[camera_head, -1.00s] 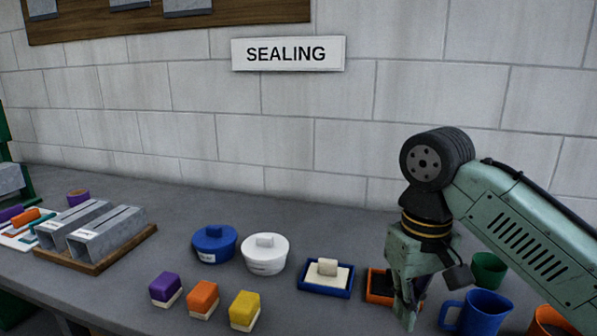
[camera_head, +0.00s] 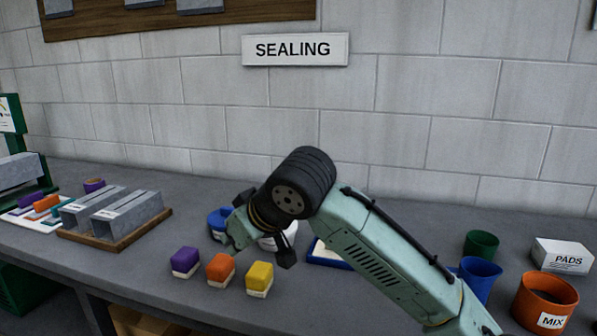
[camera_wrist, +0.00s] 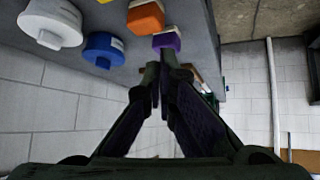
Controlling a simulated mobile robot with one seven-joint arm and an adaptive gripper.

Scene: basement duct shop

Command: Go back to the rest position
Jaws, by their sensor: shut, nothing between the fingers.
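My gripper (camera_head: 238,236) is in the camera_head view, in the air above the middle of the workbench, partly in front of the blue and white tubs. It points to the left and is largely hidden behind my wrist. In the camera_wrist view my gripper (camera_wrist: 162,68) has its dark fingers together and empty, with the purple-topped block (camera_wrist: 167,41) beyond the tips. My arm reaches in from the lower right of the camera_head view. No object is held.
The workbench (camera_head: 330,290) holds purple, orange (camera_head: 220,269) and yellow (camera_head: 260,276) blocks in front of a blue tub (camera_head: 217,222). Duct pieces on a wooden board (camera_head: 130,238) stand left. A MIX pot (camera_head: 545,300), cups and a PADS box (camera_head: 562,256) stand right.

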